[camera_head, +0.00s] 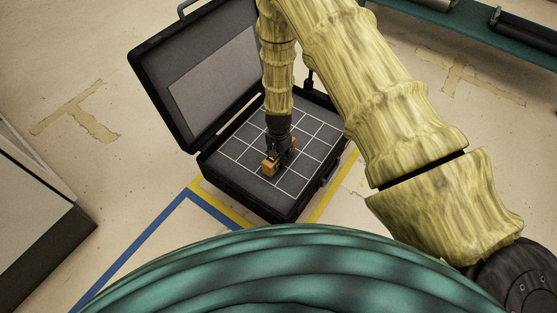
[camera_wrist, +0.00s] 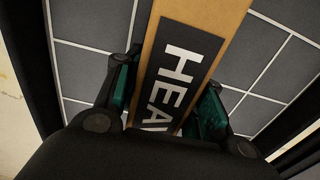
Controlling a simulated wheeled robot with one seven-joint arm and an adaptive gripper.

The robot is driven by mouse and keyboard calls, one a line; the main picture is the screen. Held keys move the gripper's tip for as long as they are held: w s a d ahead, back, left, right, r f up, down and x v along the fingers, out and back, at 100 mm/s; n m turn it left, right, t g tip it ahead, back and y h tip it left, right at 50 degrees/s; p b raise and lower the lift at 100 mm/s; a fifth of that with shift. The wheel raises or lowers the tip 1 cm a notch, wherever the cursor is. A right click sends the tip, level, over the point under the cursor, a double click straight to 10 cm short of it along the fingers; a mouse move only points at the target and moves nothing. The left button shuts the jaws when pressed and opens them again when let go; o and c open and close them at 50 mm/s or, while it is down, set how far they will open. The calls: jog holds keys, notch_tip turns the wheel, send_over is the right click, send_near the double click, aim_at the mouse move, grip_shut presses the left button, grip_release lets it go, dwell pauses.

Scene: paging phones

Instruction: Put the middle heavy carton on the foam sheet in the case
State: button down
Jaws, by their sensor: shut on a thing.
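My gripper (camera_head: 275,153) is inside the open black case (camera_head: 265,210), shut on a small tan carton (camera_head: 268,168). In the wrist view the carton (camera_wrist: 226,20) carries a black label with white letters reading "HEA", the rest hidden by the gripper's body. The gripper's green-padded fingers (camera_wrist: 163,100) stand on either side of it. The dark grey foam sheet (camera_head: 245,150) with a white line grid lies in the case and also shows in the wrist view (camera_wrist: 85,70). The carton is over the foam; I cannot tell if it touches it.
The case lid (camera_head: 190,80) stands open at the left. Blue and yellow tape (camera_head: 150,238) marks the floor around the case. A grey and black cabinet (camera_head: 35,225) is at the left. A green shelf (camera_head: 455,20) with dark cylinders is at the top right.

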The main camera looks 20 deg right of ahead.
jog(key=shift+f, duration=0.9)
jog(key=shift+f, duration=0.1)
jog(key=c, duration=0.9)
grip_release()
notch_tip(320, 180, up, 12)
jog(key=p, duration=0.4)
jog(key=s+d+f+n, duration=0.1)
jog(key=s+n, duration=0.4)
jog(key=s, duration=1.3)
jog(key=s+d+f+n, duration=0.2)
jog(key=s+n, duration=0.3)
jog(key=s, duration=1.3)
jog(key=shift+s+d+f, duration=0.2)
jog(key=shift+f, duration=0.5)
